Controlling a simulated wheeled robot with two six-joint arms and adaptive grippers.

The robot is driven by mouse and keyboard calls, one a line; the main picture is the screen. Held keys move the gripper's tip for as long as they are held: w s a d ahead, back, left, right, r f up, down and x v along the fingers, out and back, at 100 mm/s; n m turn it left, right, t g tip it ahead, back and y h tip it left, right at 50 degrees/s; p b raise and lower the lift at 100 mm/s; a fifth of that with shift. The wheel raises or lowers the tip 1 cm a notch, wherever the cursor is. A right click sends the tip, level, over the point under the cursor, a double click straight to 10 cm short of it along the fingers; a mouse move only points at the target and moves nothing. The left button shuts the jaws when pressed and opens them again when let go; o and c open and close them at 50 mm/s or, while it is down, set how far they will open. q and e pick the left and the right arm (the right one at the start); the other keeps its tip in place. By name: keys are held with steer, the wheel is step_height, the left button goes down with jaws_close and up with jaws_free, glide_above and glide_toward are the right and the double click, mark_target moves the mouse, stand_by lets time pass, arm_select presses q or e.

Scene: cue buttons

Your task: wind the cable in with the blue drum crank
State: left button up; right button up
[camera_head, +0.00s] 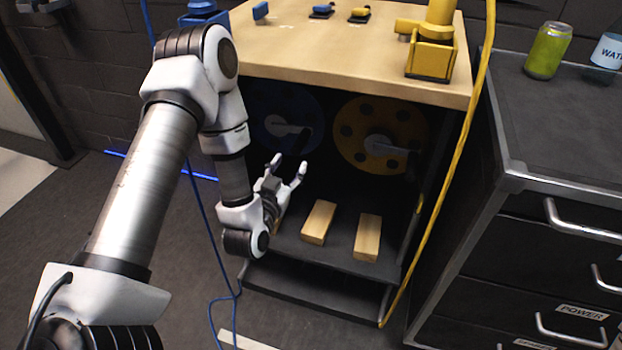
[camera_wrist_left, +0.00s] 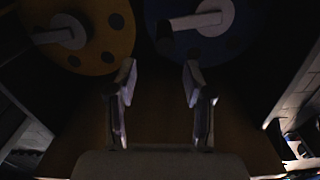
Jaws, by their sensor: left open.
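The blue drum (camera_head: 262,106) is mounted in the dark bay under the wooden tabletop, left of the yellow drum (camera_head: 351,118). Its pale crank arm (camera_head: 285,128) points right; the dark handle is hard to make out in shadow. In the left wrist view the blue drum (camera_wrist_left: 228,40) is at upper right, with its crank (camera_wrist_left: 197,20) and a dark handle (camera_wrist_left: 165,36). My left gripper (camera_head: 289,166) is open and empty, just below the blue crank, apart from it. In the left wrist view its fingers (camera_wrist_left: 159,84) are spread. A blue cable (camera_head: 208,235) hangs left of the bay down to the floor.
A yellow cable (camera_head: 462,135) runs down the right side. A dark drawer cabinet (camera_head: 545,230) with a green can (camera_head: 547,50) stands right. Small fixtures sit on the wooden tabletop (camera_head: 340,55).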

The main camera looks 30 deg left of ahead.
mark_target(293, 154)
arm_select(q)
steer(key=shift+w+a+f, duration=0.3)
steer(key=shift+w+a, duration=0.05)
steer(key=shift+a, duration=0.15)
steer(key=x, duration=0.7)
steer(key=shift+w+r, duration=0.15)
jaws_close()
